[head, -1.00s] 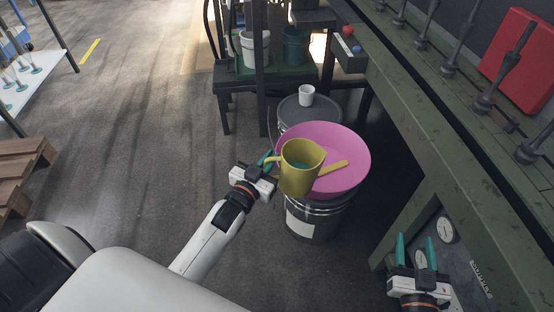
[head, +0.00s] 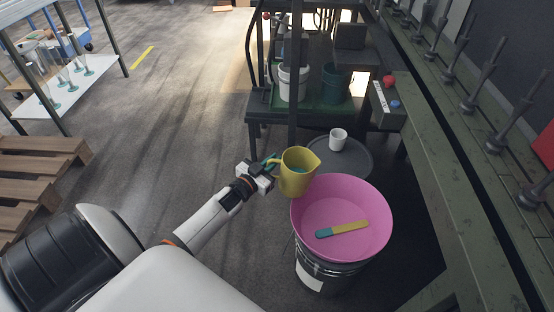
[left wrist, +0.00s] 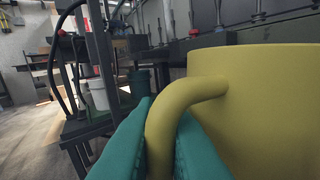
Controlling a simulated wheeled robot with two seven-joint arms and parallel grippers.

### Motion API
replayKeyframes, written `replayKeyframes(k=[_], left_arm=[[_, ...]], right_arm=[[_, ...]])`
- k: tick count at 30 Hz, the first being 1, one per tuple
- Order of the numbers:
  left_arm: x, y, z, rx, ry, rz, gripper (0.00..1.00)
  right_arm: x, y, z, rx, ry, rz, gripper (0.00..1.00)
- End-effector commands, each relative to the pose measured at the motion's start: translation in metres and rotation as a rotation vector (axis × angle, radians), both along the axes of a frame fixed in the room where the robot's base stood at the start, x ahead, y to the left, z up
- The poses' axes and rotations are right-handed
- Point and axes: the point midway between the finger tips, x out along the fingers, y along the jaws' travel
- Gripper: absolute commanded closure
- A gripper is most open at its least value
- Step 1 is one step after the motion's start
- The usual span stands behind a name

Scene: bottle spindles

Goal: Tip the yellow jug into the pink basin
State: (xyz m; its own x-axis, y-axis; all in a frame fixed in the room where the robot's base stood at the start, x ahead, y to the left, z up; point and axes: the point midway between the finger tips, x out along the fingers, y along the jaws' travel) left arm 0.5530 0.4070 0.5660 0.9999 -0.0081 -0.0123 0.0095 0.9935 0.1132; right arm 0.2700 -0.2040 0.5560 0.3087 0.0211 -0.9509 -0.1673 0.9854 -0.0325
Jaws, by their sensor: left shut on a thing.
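The yellow jug (head: 296,173) is held up at the upper left rim of the pink basin (head: 372,220) in the head view, about upright with a slight lean. Something teal shows inside its mouth. My left gripper (head: 270,163) is shut on the jug's handle; the left wrist view shows the teal fingers (left wrist: 160,140) on both sides of the yellow handle (left wrist: 190,95). The basin sits on a dark bucket (head: 322,276). A yellow and teal stick-like item (head: 343,229) lies in the basin. My right gripper is out of view.
A grey round lid (head: 350,160) with a white cup (head: 338,139) stands behind the basin. A dark cart with a white bucket (head: 293,83) is further back. A green rail structure (head: 440,160) runs along the right.

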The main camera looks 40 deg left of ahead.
Motion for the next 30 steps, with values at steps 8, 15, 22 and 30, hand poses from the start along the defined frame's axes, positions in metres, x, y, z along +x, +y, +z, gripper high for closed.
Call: replayKeyframes(k=[8,15,22,30], left_arm=[[0.001,-0.001,0.004,0.023,-0.003,-0.001,1.0],[0.002,-0.011,0.013,0.106,0.004,-0.001,1.0],[0.003,-0.024,0.024,0.21,0.011,-0.001,1.0],[0.004,-0.045,0.035,0.358,0.024,-0.001,1.0]], right_arm=[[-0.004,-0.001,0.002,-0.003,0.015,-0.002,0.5],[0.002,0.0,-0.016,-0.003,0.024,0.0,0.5],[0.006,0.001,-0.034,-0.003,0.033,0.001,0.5],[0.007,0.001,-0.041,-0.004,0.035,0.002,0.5]])
